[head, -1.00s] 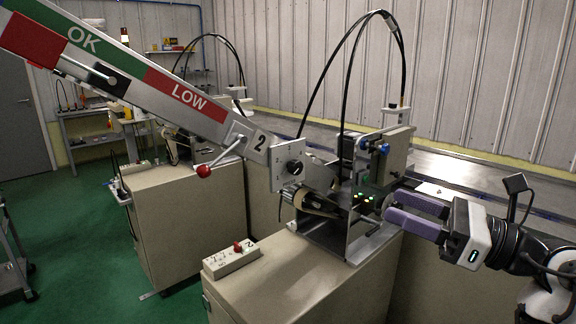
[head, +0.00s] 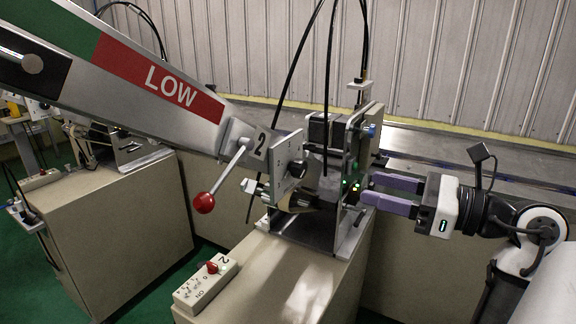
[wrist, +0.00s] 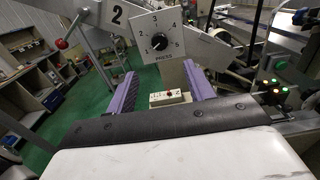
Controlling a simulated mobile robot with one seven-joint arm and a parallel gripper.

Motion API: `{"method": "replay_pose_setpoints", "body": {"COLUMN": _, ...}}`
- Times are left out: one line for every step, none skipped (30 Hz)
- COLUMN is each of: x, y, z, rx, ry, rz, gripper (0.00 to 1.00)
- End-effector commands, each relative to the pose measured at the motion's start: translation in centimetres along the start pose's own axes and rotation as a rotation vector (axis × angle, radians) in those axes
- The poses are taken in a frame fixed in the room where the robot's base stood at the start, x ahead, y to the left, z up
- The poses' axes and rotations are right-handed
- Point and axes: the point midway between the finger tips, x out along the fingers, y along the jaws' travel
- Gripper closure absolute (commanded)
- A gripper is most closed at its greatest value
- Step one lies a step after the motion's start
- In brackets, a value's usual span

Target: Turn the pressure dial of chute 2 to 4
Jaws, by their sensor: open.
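The chute 2 pressure dial is a black knob (head: 298,169) on a pale square plate (head: 284,155) under the chute's lower end. In the wrist view the dial (wrist: 158,42) faces me, with numbers around it and a "PRESS" label below. Its exact setting is too small to read surely. My gripper (head: 367,189) has purple fingers, open and empty, right of the chute 2 machine in the head view. In the wrist view the gripper (wrist: 160,70) has the dial ahead, between and just above its fingertips, apart from them.
The chute (head: 140,85) slopes down from the left, with a red-balled lever (head: 204,203) beside the dial plate. A switch box (head: 205,283) lies on the beige cabinet (head: 290,275). Lit buttons (wrist: 281,91) and a metal bracket stand close right in the wrist view.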

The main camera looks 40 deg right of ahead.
Motion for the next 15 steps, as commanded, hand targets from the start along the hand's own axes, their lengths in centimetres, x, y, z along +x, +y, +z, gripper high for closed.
{"method": "replay_pose_setpoints", "body": {"x": 0.3, "y": 0.0, "z": 0.1, "rx": 0.0, "ry": 0.001, "rz": 0.001, "gripper": 0.47}}
{"method": "replay_pose_setpoints", "body": {"x": 0.6, "y": 0.0, "z": 0.1, "rx": 0.0, "ry": 0.001, "rz": 0.002, "gripper": 0.47}}
{"method": "replay_pose_setpoints", "body": {"x": 1.1, "y": 0.0, "z": 0.1, "rx": 0.0, "ry": 0.001, "rz": 0.003, "gripper": 0.47}}
{"method": "replay_pose_setpoints", "body": {"x": 1.5, "y": 0.0, "z": 0.1, "rx": 0.001, "ry": 0.001, "rz": 0.004, "gripper": 0.47}}
{"method": "replay_pose_setpoints", "body": {"x": 2.0, "y": 0.0, "z": 0.2, "rx": 0.002, "ry": 0.001, "rz": 0.004, "gripper": 0.47}}
{"method": "replay_pose_setpoints", "body": {"x": 2.8, "y": 0.1, "z": 0.2, "rx": 0.001, "ry": 0.001, "rz": 0.005, "gripper": 0.47}}
{"method": "replay_pose_setpoints", "body": {"x": 3.4, "y": 0.1, "z": 0.3, "rx": 0.001, "ry": 0.001, "rz": 0.006, "gripper": 0.47}}
{"method": "replay_pose_setpoints", "body": {"x": 4.0, "y": 0.1, "z": 0.3, "rx": 0.001, "ry": 0.001, "rz": 0.005, "gripper": 0.47}}
{"method": "replay_pose_setpoints", "body": {"x": 4.9, "y": 0.1, "z": 0.3, "rx": 0.002, "ry": 0.0, "rz": 0.005, "gripper": 0.47}}
{"method": "replay_pose_setpoints", "body": {"x": 5.6, "y": 0.1, "z": 0.3, "rx": 0.001, "ry": 0.0, "rz": 0.006, "gripper": 0.47}}
{"method": "replay_pose_setpoints", "body": {"x": 6.2, "y": 0.1, "z": 0.3, "rx": 0.001, "ry": 0.001, "rz": 0.006, "gripper": 0.47}}
{"method": "replay_pose_setpoints", "body": {"x": 7.1, "y": 0.1, "z": 0.3, "rx": 0.002, "ry": 0.001, "rz": 0.006, "gripper": 0.47}}
{"method": "replay_pose_setpoints", "body": {"x": 7.8, "y": 0.1, "z": 0.3, "rx": 0.002, "ry": 0.0, "rz": 0.006, "gripper": 0.47}}
{"method": "replay_pose_setpoints", "body": {"x": 8.4, "y": 0.1, "z": 0.3, "rx": 0.002, "ry": 0.001, "rz": 0.005, "gripper": 0.47}}
{"method": "replay_pose_setpoints", "body": {"x": 9.2, "y": 0.1, "z": 0.3, "rx": 0.002, "ry": 0.001, "rz": 0.006, "gripper": 0.47}}
